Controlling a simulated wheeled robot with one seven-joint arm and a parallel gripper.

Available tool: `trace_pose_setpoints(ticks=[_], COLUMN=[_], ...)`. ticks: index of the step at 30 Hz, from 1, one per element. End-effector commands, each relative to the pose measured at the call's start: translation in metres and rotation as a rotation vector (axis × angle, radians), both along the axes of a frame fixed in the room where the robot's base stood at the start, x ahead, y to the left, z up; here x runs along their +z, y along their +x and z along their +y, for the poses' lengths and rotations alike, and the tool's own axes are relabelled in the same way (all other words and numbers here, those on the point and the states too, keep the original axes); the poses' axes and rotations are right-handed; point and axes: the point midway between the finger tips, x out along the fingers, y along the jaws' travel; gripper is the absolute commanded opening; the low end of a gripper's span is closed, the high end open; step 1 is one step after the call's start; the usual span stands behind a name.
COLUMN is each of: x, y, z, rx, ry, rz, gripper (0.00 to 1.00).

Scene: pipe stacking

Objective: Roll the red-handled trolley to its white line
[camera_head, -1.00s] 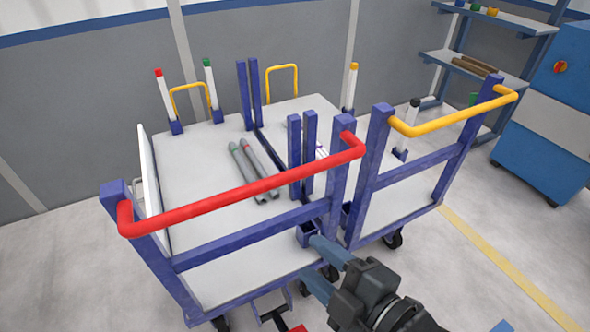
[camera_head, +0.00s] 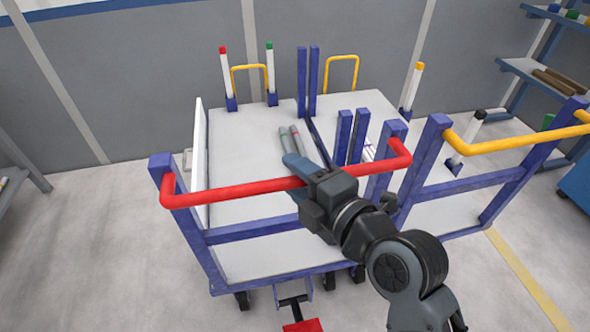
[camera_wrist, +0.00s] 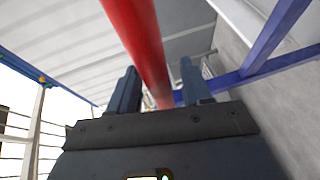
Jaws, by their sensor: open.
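The trolley with the red handle (camera_head: 235,192) has blue posts and a pale deck (camera_head: 240,150). My gripper (camera_head: 296,172) is at the right-hand half of the red handle in the head view. In the wrist view the red handle (camera_wrist: 140,40) runs between the two fingers of my gripper (camera_wrist: 160,88), which are apart, with a gap beside the bar. Part of the handle is hidden behind my gripper in the head view. I cannot make out a white line on the floor.
Grey pipes (camera_head: 287,140) lie on the deck, partly hidden by my gripper. A yellow-handled trolley (camera_head: 515,175) stands close on the right. A red pedal (camera_head: 303,325) sits low in front. A shelf (camera_head: 545,75) is at the right. Floor at left is clear.

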Motion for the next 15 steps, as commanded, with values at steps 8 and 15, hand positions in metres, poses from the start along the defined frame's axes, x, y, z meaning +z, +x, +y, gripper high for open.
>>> trace_pose_setpoints(ticks=[8, 15], x=[-0.0022, -0.0023], y=[0.0092, 0.0090], z=[0.0075, 0.0073], rx=[-0.001, -0.001], ry=[0.000, 0.000], rz=[0.000, -0.001], gripper=[0.48, 0.41])
